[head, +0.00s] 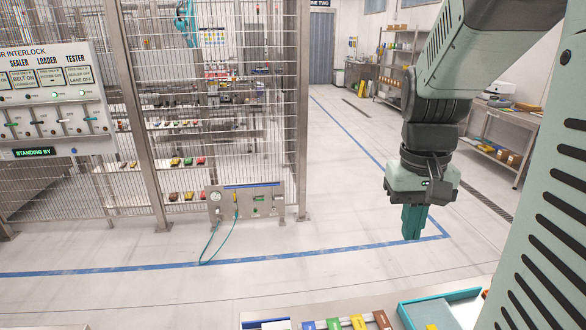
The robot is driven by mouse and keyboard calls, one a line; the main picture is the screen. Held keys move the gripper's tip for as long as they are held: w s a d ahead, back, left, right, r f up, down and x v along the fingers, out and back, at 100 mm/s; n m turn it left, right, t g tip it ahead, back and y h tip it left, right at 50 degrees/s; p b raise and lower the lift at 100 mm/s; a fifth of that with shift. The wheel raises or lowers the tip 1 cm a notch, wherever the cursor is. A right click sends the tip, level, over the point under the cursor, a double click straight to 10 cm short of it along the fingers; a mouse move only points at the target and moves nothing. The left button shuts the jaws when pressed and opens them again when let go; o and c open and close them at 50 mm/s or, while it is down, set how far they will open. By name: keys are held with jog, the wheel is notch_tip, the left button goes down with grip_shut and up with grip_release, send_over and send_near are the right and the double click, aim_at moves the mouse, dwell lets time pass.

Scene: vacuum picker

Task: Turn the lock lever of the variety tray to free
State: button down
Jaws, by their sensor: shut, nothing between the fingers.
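My gripper (412,222) hangs from the arm at the right of the head view, pointing down. Its green fingers are together and hold nothing. It is in the air above the bench at the bottom edge, apart from everything there. A row of blue, green, yellow and brown blocks (347,323) shows at the bottom edge, cut off by the frame. A teal-rimmed tray (404,311) is to its right, also cut off and partly behind my arm. I cannot tell which of these is the variety tray. I cannot make out its lock lever.
An interlock panel (50,92) with several small levers and a "STANDING BY" display is at the left. A wire-mesh fence (225,75) stands behind it, with a gauge box (245,202) and green hose at its foot. The floor between fence and bench is clear.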

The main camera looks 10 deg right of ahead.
jog(key=s+d+f+m+g+y, duration=0.1)
jog(key=s+d+f+m, duration=0.1)
jog(key=d+f, duration=0.8)
jog(key=s+d+f+m+g+y, duration=0.1)
jog(key=s+d+f+m, duration=0.1)
jog(key=d+f, duration=0.8)
jog(key=shift+s+d+f+m+g+y, duration=0.35)
jog(key=shift+s+f+m+g+y, duration=0.05)
jog(key=shift+s+f, duration=0.1)
jog(key=x, duration=0.9)
jog(key=shift+a+f, duration=0.1)
jog(key=shift+f, duration=0.05)
jog(key=s, duration=0.1)
jog(key=s+a+f, duration=0.1)
jog(key=shift+s+a+f, duration=0.1)
jog(key=shift+s+a, duration=0.15)
jog(key=shift+a, duration=0.05)
jog(key=shift+s+a+f, duration=0.1)
jog(key=shift+s+a, duration=0.2)
jog(key=shift+s, duration=0.15)
